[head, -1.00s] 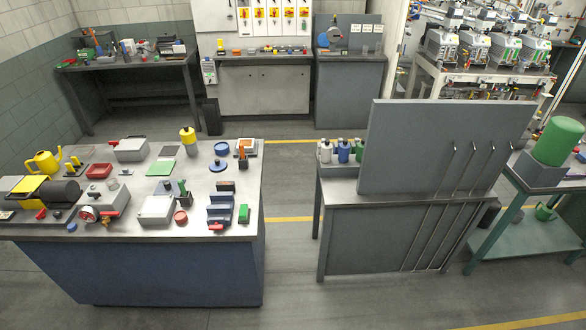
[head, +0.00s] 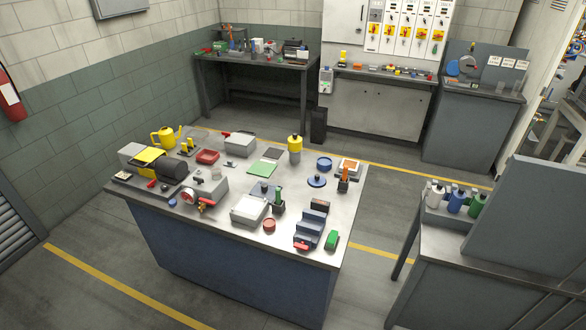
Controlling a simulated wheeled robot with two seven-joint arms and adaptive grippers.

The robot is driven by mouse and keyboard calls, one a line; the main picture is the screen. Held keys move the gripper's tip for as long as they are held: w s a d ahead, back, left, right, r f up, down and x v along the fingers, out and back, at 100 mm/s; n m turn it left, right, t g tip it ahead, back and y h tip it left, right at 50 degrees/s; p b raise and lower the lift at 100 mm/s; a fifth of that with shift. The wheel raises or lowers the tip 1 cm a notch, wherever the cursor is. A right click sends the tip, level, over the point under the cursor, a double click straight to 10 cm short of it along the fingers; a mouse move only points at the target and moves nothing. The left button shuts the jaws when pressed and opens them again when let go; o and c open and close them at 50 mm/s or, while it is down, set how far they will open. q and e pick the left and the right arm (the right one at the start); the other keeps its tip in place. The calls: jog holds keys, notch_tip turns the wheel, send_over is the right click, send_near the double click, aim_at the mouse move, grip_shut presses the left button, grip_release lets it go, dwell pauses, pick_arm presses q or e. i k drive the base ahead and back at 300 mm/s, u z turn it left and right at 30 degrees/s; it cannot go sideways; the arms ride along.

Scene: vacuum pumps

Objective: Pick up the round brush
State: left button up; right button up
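I cannot pick out the round brush for certain; the items are small at this distance. The blue-sided workbench (head: 222,254) with a grey top stands in the middle of the head view. On it, a dark holder with an upright green-handled item (head: 279,197) stands near the centre. A small dark block with upright orange items (head: 344,178) stands near the right edge. Whether either holds the brush cannot be told. Neither of my grippers is in view.
A grey table (head: 450,275) with several bottles stands at right. Floor in front and left of the bench is clear.

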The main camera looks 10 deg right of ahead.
aim_at(344, 175)
jog(key=u, duration=0.2)
jog(key=i, duration=1.4)
jog(key=z, duration=0.8)
